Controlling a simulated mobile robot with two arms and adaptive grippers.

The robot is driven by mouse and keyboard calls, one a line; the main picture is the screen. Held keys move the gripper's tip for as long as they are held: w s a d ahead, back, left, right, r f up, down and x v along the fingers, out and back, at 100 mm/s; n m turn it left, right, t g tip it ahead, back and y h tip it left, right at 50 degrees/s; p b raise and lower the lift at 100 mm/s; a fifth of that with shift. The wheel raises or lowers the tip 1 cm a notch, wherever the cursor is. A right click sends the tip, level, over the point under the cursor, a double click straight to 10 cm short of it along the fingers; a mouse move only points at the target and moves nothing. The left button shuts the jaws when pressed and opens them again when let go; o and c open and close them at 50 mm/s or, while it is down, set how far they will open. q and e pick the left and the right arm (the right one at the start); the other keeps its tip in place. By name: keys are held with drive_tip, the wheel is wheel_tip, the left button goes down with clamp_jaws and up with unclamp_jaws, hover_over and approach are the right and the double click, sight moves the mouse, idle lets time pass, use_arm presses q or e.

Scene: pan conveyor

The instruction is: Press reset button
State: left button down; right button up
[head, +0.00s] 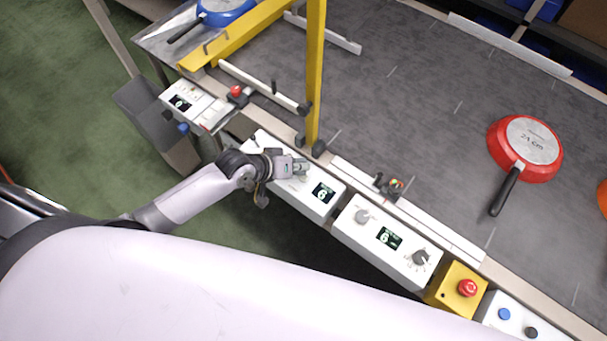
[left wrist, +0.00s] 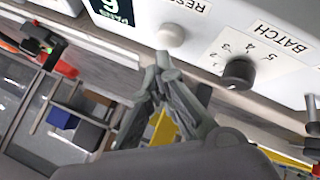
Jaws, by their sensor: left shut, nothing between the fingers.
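The reset button (left wrist: 170,36) is a round white knob on a white control panel, beside a partly cut-off "RESET" label. My left gripper (left wrist: 163,64) is shut and empty, its fingertips just below the button in the left wrist view. I cannot tell whether they touch it. In the head view my left gripper (head: 300,167) is over the upper part of the white control box (head: 309,203) that has a green "6" display (head: 323,193). The button is not distinguishable there. My right gripper is not in view.
A black batch dial (left wrist: 238,74) is right of the button. In the head view, a second panel (head: 370,248), a yellow box with a red emergency button (head: 467,288) and a yellow frame (head: 316,80) line the conveyor (head: 420,110). A red pan (head: 541,172) lies on the belt.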

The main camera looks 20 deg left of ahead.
use_arm(q)
drive_tip(key=shift+f, duration=0.3)
drive_tip(key=shift+f, duration=0.1)
drive_tip(key=shift+f+b, duration=0.3)
drive_tip(key=shift+f, duration=0.2)
idle(0.8)
drive_tip(key=shift+r+p, duration=0.95)
drive_tip(key=shift+p, duration=0.15)
drive_tip(key=shift+r, duration=0.15)
wheel_tip(320, 180, up, 5)
drive_tip(key=p, duration=0.5)
